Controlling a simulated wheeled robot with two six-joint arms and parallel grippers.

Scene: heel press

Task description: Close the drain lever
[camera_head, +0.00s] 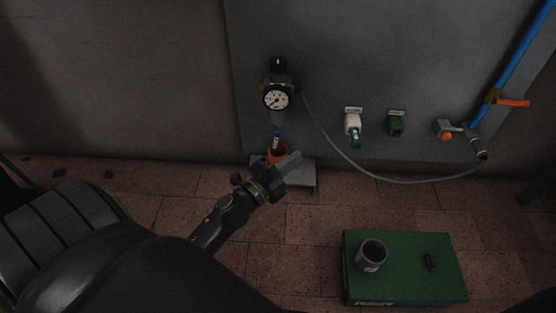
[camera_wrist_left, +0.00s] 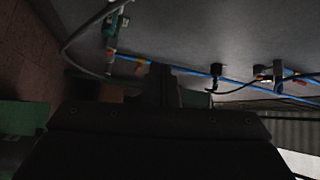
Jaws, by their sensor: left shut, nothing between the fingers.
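The filter regulator with a round white gauge (camera_head: 276,98) hangs on the grey wall panel. My left gripper (camera_head: 293,160) is shut and empty, just below and right of the blue part, in front of the cup. In the left wrist view its dark fingers (camera_wrist_left: 161,84) are together. My right gripper is not in view.
A small grey shelf (camera_head: 302,178) is beneath the cup. A grey hose (camera_head: 345,157) loops right to a blue pipe (camera_head: 515,60) with an orange handle (camera_head: 513,102). A green box (camera_head: 400,285) carries a metal cup (camera_head: 371,256).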

